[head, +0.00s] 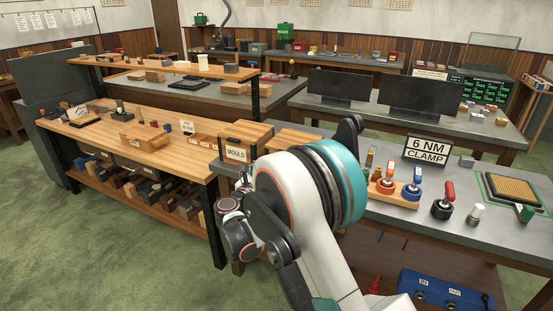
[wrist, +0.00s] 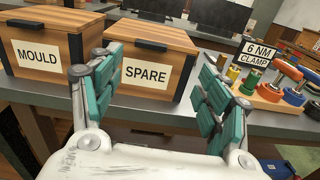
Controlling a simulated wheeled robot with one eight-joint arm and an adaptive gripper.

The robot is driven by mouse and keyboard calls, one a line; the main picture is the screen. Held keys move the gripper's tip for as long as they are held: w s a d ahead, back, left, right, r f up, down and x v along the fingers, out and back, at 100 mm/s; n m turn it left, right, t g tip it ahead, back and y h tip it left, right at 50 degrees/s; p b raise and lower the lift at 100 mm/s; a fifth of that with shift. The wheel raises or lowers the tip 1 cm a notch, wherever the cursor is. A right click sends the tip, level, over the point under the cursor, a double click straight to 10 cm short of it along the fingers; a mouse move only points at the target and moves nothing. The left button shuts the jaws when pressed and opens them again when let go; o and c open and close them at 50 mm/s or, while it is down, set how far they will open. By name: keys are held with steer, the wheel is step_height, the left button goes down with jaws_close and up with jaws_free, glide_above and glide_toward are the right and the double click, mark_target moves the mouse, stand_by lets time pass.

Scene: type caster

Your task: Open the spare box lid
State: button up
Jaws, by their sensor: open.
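The spare box (wrist: 146,73) is a wooden box with dark corner edges and a white SPARE label, in the middle left of the wrist view. Its lid (wrist: 155,33) lies shut, with a dark handle (wrist: 151,45) at the front edge. In the head view only part of the spare box (head: 286,138) shows behind my arm. My gripper (wrist: 160,80) is open and empty, with teal-padded fingers spread in front of the box. The left finger overlaps the box's left front edge in the picture; I cannot tell whether it touches. The right finger is right of the box.
The similar mould box (wrist: 40,58) stands close on the left, also shut. To the right, a wooden rack (wrist: 270,92) of coloured tools stands by the 6 NM CLAMP sign (wrist: 257,53). The grey bench (head: 400,215) has black monitors behind it.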

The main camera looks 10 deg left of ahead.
steer(key=a+b+x, duration=0.1)
steer(key=b+x, duration=0.2)
steer(key=x, duration=1)
steer(key=shift+w+f+n+b, duration=0.3)
steer(key=shift+w+f+b, duration=0.05)
steer(key=shift+a, duration=0.15)
